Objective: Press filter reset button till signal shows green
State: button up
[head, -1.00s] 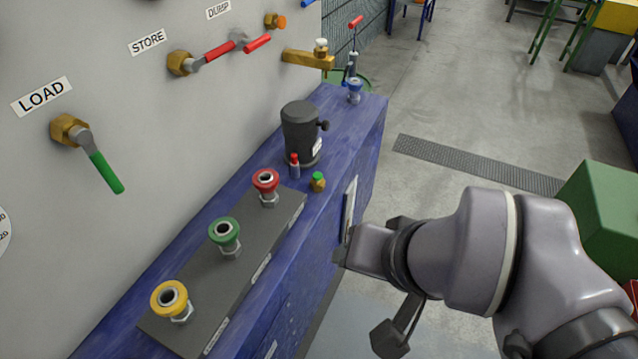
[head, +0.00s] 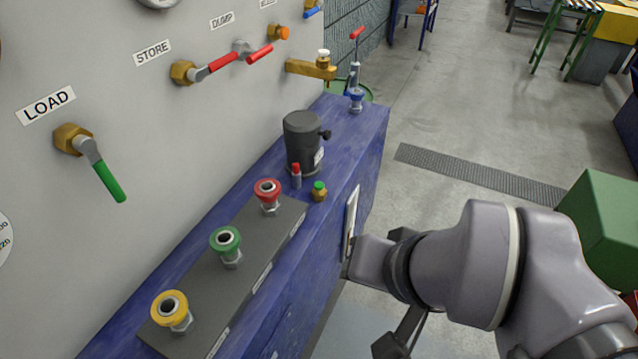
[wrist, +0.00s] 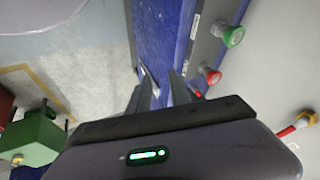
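A black cylindrical canister (head: 302,148), perhaps the filter, stands on the blue bench with a side knob and white label. Beside it are a small red-topped post (head: 296,176) and a brass fitting with a green cap (head: 319,191). Which one is the reset button or signal, I cannot tell. A grey block carries red (head: 267,188), green (head: 226,240) and yellow (head: 169,307) round couplings or buttons. My gripper (wrist: 161,78) is open and empty in the wrist view, off the bench's outer side. In the head view its fingers are not clear.
The blue bench (head: 345,135) runs along a grey panel with LOAD, STORE and DUMP valves. A pale plate (head: 351,222) is on the bench's outer face near my arm. A green box (head: 603,218) stands at right. Open floor lies beyond.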

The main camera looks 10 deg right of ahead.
grip_shut()
jog(key=shift+r, duration=0.1)
dwell(1.3)
